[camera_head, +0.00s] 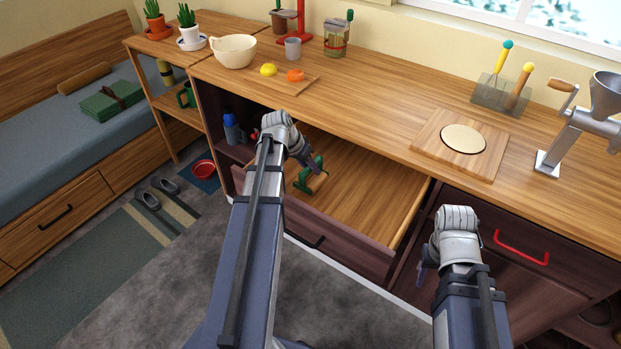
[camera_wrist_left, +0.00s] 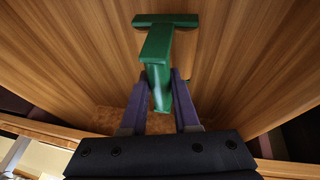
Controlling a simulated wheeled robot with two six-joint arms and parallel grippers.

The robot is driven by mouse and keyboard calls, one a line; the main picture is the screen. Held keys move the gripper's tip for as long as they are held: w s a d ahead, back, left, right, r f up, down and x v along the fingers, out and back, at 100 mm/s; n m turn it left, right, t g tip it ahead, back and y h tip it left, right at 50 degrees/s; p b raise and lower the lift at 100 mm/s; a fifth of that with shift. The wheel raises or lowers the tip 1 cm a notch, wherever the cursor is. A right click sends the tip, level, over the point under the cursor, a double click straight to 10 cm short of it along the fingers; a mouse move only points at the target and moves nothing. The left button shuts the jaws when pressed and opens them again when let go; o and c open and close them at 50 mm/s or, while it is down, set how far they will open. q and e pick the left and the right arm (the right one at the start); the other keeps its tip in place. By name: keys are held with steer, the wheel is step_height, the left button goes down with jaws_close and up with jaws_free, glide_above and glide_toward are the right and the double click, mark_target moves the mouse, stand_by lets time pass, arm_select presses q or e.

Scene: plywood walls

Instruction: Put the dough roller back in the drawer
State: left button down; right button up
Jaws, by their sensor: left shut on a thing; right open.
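The dough roller (camera_head: 316,182) has a green handle and frame with a light wooden roller, which is mostly hidden in the head view. It is inside the open drawer (camera_head: 375,190), over the wooden drawer bottom. My left gripper (camera_head: 309,162) reaches down into the drawer and is shut on the green handle. In the left wrist view the green handle (camera_wrist_left: 157,60) stands between the two fingers (camera_wrist_left: 160,90), with a green crossbar beyond it. I cannot tell whether the roller touches the drawer bottom. My right gripper (camera_head: 424,272) is open and empty, in front of the cabinet, right of the drawer.
The wooden countertop (camera_head: 390,100) overhangs the drawer's back. On it are a board with dough (camera_head: 463,138), a metal grinder (camera_head: 580,120) and a white bowl (camera_head: 234,51). A closed drawer with a red handle (camera_head: 521,247) is to the right. Bottles (camera_head: 232,128) stand in an open shelf at left.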

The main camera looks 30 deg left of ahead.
mark_target(311, 175)
arm_select(q)
step_height(311, 175, down, 4)
steer(key=b, duration=0.3)
steer(key=shift+r, duration=0.3)
steer(key=shift+s+f+b, duration=0.1)
steer(key=shift+f+b, duration=0.5)
steer(key=c, duration=0.7)
jaws_free()
steer(key=shift+o, duration=0.2)
steer(key=shift+r, duration=0.15)
